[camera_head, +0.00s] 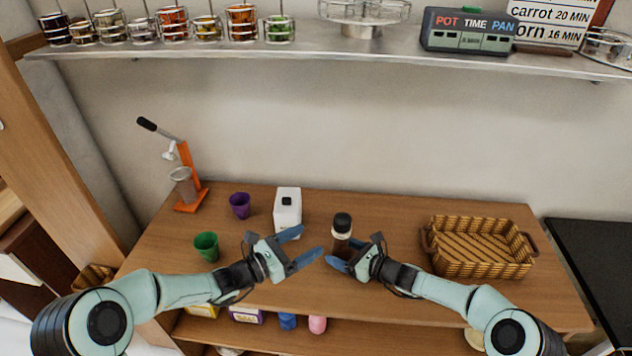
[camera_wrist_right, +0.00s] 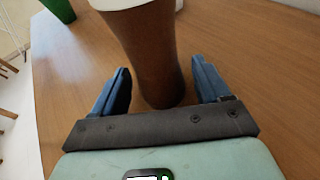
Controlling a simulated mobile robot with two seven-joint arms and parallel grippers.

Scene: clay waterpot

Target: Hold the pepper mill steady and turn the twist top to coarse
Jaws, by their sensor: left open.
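The pepper mill (camera_head: 341,244) stands upright on the wooden table, with a dark twist top (camera_head: 342,222) and a brown body. My right gripper (camera_head: 346,256) is open around its lower body. In the right wrist view the brown body (camera_wrist_right: 148,50) is between the two blue fingers, with a gap on each side, and the dark top is out of frame. My left gripper (camera_head: 301,246) is open and empty, to the left of the mill, its fingers pointing toward it. The setting on the twist top is too small to read.
A white box-like container (camera_head: 287,207) stands behind my left gripper. A green cup (camera_head: 206,246), a purple cup (camera_head: 240,205) and an orange press (camera_head: 188,178) are at the left. A wicker basket (camera_head: 480,262) is at the right. A metal shelf (camera_head: 330,38) runs above.

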